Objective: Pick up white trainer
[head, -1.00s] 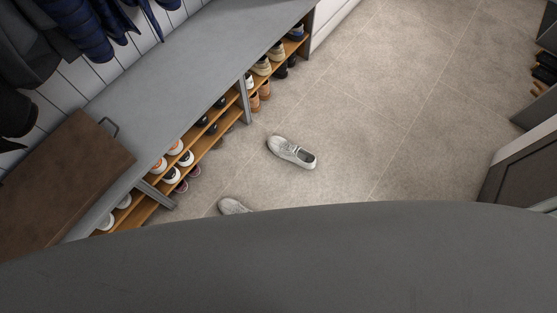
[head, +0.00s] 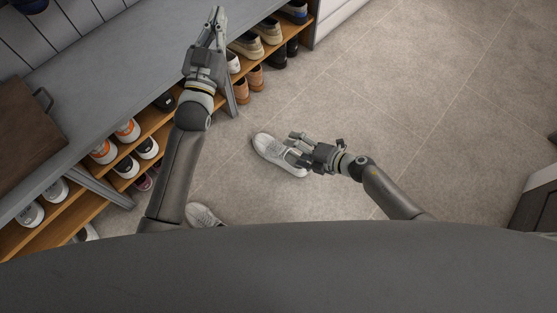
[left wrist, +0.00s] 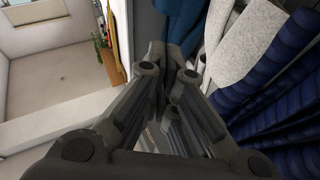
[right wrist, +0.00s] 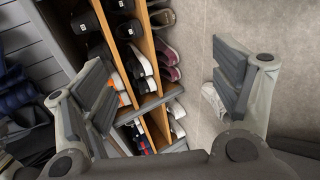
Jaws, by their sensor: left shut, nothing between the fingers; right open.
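A white trainer (head: 270,148) lies on the tiled floor in the middle of the head view. A second pale trainer (head: 203,215) is at the bottom, partly hidden by my body. My right gripper (head: 292,147) is open and overlaps the heel end of the middle trainer in the head view; I cannot tell its height or whether it touches. In the right wrist view a pale shoe (right wrist: 211,98) shows partly behind one finger; I cannot tell which trainer it is. My left gripper (head: 217,24) is shut and empty, over the bench area at top left.
A grey bench (head: 130,65) with wooden shelves of several shoes runs along the left. A brown box (head: 28,125) sits on it. Blue and grey coats (left wrist: 275,100) hang near my left gripper. Floor to the right is clear up to a dark cabinet (head: 535,200).

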